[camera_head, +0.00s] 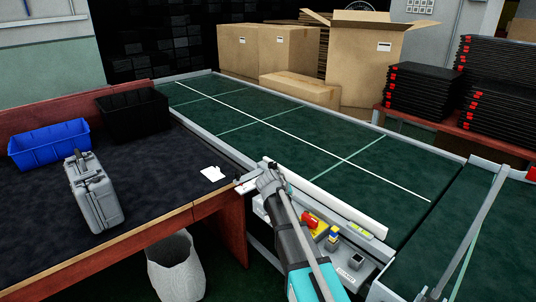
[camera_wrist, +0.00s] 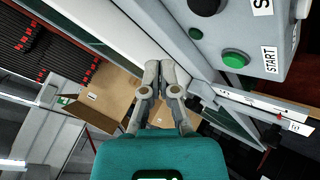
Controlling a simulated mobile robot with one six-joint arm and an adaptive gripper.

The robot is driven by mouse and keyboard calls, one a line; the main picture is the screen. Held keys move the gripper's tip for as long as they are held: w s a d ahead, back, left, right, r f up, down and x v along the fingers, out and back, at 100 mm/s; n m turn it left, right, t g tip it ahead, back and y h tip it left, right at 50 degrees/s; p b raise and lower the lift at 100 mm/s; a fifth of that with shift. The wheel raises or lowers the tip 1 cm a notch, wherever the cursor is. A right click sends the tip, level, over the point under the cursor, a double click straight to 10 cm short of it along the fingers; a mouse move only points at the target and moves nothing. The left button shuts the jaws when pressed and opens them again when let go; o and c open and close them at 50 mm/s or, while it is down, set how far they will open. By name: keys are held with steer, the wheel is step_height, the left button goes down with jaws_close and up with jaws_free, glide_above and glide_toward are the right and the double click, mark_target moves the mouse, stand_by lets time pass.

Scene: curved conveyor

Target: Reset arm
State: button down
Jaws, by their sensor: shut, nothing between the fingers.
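My gripper (camera_head: 242,184) is at the end of my arm in the middle of the head view, above the near edge of the conveyor and close to the table's right end. In the wrist view my gripper (camera_wrist: 159,66) has its fingers together with nothing between them. The green conveyor (camera_head: 290,125) runs from the back left to the right. A control panel with buttons (camera_head: 338,240) is on its near side, partly behind my arm. The panel's green start button (camera_wrist: 235,59) shows in the wrist view.
A dark-topped table (camera_head: 150,195) holds a grey case (camera_head: 95,190), a blue bin (camera_head: 48,142), a black bin (camera_head: 133,113) and a white paper (camera_head: 212,174). A waste bin (camera_head: 175,265) stands below. Cardboard boxes (camera_head: 365,60) and black stacked trays (camera_head: 500,85) are behind the conveyor.

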steer(key=s+f+g+y, duration=0.2)
steer(key=s+g+y, duration=0.1)
steer(key=s, duration=1.1)
steer(key=s+f+g+y, duration=0.3)
steer(key=s+g, duration=0.1)
steer(key=s, duration=1.1)
step_height(320, 180, up, 12)
steer(key=p, duration=1.3)
steer(key=shift+w+d+r+m, duration=0.2)
steer(key=shift+w+d+m, duration=0.05)
steer(key=shift+d+m, duration=0.1)
